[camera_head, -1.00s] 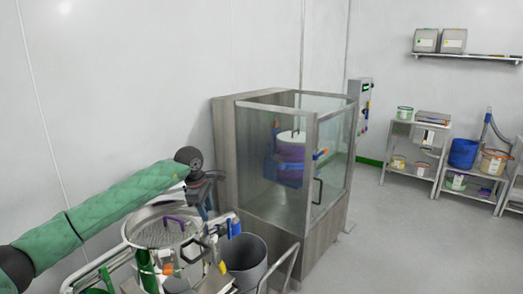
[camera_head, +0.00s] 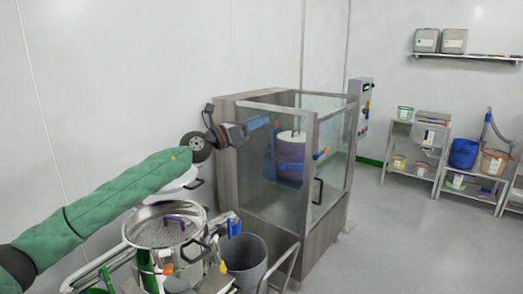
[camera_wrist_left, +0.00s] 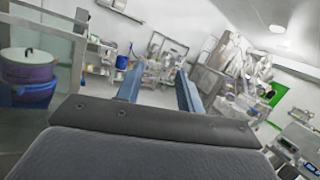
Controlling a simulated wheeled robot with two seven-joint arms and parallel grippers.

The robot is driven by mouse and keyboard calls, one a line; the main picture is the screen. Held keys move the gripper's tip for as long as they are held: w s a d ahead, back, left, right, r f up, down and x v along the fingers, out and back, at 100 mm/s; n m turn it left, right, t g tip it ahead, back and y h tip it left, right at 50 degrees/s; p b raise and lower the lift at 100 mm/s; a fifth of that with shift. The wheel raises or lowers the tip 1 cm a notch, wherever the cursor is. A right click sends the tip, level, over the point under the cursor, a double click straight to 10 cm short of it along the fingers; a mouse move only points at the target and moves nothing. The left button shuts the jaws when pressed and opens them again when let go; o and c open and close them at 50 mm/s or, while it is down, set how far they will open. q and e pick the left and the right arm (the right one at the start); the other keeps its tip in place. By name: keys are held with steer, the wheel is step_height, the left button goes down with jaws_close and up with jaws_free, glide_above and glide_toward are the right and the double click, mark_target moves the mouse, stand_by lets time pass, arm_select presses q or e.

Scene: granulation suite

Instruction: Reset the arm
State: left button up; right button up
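My left arm, in a green sleeve, comes in from the left in the head view. My left gripper (camera_head: 262,123) is raised in front of the top of the glass-walled cabinet (camera_head: 264,205) and points right. In the left wrist view its two blue fingers (camera_wrist_left: 157,88) stand apart with nothing between them, so it is open and empty. My right gripper is not in view.
Below my left arm stands a steel vessel (camera_head: 143,218) with pipes and clamps, beside a grey bin (camera_head: 244,262). A purple drum (camera_head: 291,152) sits inside the cabinet. Shelves with tubs (camera_head: 463,154) line the right. The floor (camera_head: 395,245) between is clear.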

arm_select(q)
steer(key=s+a+r+n+t+y, duration=0.2)
steer(key=a+r+n+t+y, duration=0.1)
steer(key=r+n+t, duration=0.5)
steer(key=s+a+r+n+t+y, duration=0.25)
steer(key=n+t, duration=0.25)
steer(key=n, duration=0.5)
steer(key=s+a+f+n+g+y, duration=0.2)
steer(key=f+n+y, duration=0.3)
steer(key=f+n, duration=0.3)
steer(key=s+a+f+n+g+y, duration=0.25)
steer(key=f+n+y, duration=0.3)
steer(key=f, duration=0.35)
steer(key=s+a+f+n+g+y, duration=0.2)
steer(key=a+f+n+g+y, duration=0.15)
steer(key=f+n, duration=0.5)
steer(key=s+f+n+g+h, duration=0.15)
steer(key=s+f+g, duration=0.35)
steer(key=s+f, duration=1.2)
steer(key=s+f+n+g+h, duration=0.15)
steer(key=s+f+g, duration=0.25)
steer(key=s+f, duration=1.25)
steer(key=s+d+f+g, duration=0.1)
steer(key=s+f+g, duration=0.2)
steer(key=s+f, duration=0.9)
steer(key=shift+f+n+g, duration=0.3)
steer(key=shift+f+g, duration=0.1)
steer(key=shift+f, duration=0.2)
steer(key=shift+s, duration=0.15)
